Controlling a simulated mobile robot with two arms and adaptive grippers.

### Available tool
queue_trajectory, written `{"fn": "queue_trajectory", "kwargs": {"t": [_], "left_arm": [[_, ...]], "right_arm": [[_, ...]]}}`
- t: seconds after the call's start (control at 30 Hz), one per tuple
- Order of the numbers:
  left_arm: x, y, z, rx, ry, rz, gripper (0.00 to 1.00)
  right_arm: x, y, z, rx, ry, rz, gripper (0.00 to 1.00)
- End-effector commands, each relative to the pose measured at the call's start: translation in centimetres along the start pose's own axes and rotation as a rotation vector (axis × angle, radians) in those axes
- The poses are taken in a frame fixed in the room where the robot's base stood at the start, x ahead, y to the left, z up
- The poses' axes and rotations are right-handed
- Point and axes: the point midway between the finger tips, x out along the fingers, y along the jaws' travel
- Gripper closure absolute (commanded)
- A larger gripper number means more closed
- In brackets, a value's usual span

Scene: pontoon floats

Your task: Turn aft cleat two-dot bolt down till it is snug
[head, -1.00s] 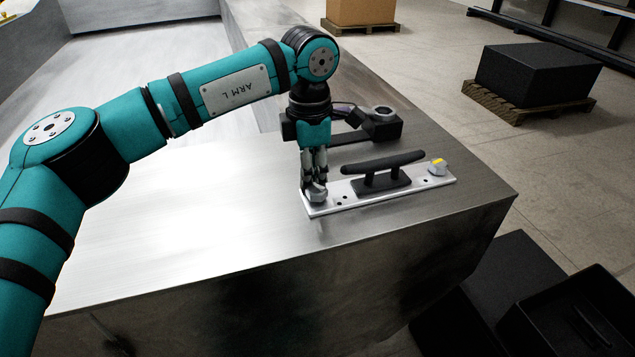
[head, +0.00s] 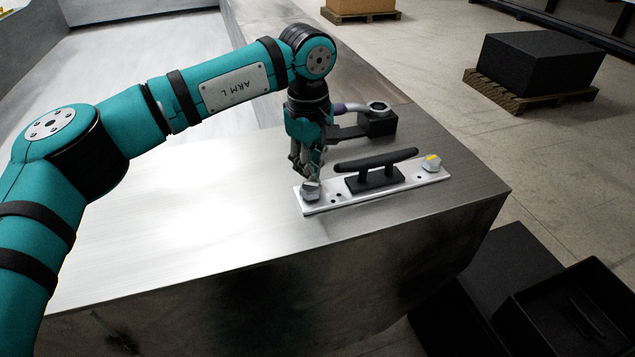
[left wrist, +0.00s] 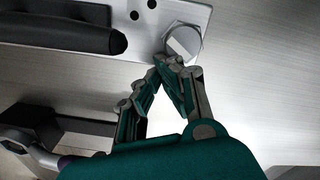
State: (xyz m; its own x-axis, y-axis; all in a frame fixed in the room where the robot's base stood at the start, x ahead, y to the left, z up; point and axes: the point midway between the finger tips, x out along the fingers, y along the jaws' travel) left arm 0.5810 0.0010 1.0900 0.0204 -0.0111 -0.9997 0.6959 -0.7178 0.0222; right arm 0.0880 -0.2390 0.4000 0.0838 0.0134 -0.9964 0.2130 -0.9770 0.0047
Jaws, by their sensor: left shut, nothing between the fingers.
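The aft cleat (head: 376,165) is a black horn on a pale metal plate (head: 402,191) lying on the metal deck. A grey hex bolt (head: 310,191) sits at the plate's left end, with small dark dots in the plate beside it. The bolt also shows in the left wrist view (left wrist: 184,43). In the left wrist view the fingertips (left wrist: 171,64) meet just below the bolt head. My right gripper is out of view.
The deck edge drops off in front and at the right. A black open bin (head: 565,310) is below at the lower right. The deck's left part is clear.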

Motion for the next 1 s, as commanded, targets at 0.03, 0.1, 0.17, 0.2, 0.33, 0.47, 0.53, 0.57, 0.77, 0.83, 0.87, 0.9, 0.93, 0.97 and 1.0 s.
{"fn": "queue_trajectory", "kwargs": {"t": [0.03, 0.1, 0.17, 0.2, 0.33, 0.47, 0.53, 0.57, 0.77, 0.83, 0.87, 0.9, 0.93, 0.97, 1.0], "left_arm": [[1.07, -1.12, 0.27, 0.099, -0.012, -0.051, 1.00], [1.12, -1.11, 0.37, 0.227, -0.016, -0.051, 1.00], [1.16, -1.11, 0.40, 0.321, -0.018, -0.050, 1.00], [1.21, -1.10, 0.42, 0.371, -0.019, -0.049, 1.00], [1.27, -1.05, 0.54, 0.459, -0.021, -0.048, 1.00], [1.26, -0.99, 0.64, 0.466, -0.022, -0.047, 1.00], [1.23, -0.95, 0.69, 0.466, -0.022, -0.046, 1.00], [1.21, -0.93, 0.70, 0.466, -0.022, -0.046, 0.99], [1.14, -0.82, 0.78, 0.466, -0.022, -0.042, 0.73], [1.11, -0.81, 0.79, 0.465, -0.022, -0.041, 0.64], [1.10, -0.80, 0.79, 0.465, -0.022, -0.041, 0.60], [1.07, -0.79, 0.77, 0.465, -0.022, -0.040, 0.55], [1.05, -0.79, 0.76, 0.464, -0.022, -0.040, 0.51], [1.03, -0.79, 0.75, 0.464, -0.021, -0.040, 0.50], [1.00, -0.79, 0.73, 0.463, -0.021, -0.040, 0.50]], "right_arm": [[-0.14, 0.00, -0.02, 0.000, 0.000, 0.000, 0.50], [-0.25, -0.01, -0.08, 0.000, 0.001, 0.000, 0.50], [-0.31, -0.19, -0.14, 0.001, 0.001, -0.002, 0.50], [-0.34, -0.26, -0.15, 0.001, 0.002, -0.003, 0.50], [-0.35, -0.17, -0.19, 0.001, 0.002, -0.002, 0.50], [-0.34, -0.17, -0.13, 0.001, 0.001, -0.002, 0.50], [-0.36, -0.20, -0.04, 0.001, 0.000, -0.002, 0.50], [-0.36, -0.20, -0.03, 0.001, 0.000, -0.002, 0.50], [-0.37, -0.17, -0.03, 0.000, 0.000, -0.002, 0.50], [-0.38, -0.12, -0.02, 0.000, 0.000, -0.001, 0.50], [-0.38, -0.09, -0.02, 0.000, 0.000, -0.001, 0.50], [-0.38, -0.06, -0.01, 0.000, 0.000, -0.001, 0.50], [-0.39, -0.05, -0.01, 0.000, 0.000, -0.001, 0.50], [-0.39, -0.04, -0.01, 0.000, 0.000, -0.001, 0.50], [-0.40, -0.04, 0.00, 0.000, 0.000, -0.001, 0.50]]}}
